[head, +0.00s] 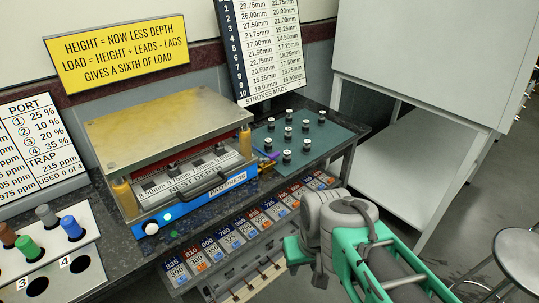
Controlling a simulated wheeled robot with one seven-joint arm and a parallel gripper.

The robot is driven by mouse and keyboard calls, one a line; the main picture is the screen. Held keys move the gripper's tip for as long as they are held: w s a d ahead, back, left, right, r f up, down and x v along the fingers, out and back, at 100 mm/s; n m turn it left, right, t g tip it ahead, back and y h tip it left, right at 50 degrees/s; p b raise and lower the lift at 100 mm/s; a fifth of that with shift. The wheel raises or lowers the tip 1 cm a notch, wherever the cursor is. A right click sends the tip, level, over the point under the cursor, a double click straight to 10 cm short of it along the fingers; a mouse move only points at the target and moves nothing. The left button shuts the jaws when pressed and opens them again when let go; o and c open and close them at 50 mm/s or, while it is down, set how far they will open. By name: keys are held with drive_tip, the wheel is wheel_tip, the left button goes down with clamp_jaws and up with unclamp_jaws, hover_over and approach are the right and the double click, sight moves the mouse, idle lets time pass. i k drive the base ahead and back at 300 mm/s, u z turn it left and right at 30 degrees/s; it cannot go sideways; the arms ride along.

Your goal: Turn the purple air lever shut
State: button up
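The purple air lever (270,155) is a small purple piece at the right end of the pad press, by the edge of the green mat. It is too small to tell which way its handle is turned. The pad press (196,205) has a blue front, a black handle and a large yellowish top plate (165,125). My arm, grey and green, reaches in from the lower right in front of the bench. I cannot make out my gripper's fingers, and the arm's visible part is well apart from the lever.
The green mat (330,135) with several black-and-white knobs lies right of the press. A rack of numbered cards (235,235) runs along the bench front. Coloured plugs (71,227) stand at the left. A white cabinet (430,60) and a stool (520,255) are at the right.

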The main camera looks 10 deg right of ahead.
sight(276, 154)
drive_tip(key=u, duration=0.5)
drive_tip(key=k, duration=1)
drive_tip(key=z, duration=0.4)
drive_tip(key=i, duration=1.55)
drive_tip(key=u, duration=0.65)
drive_tip(key=i, duration=0.45)
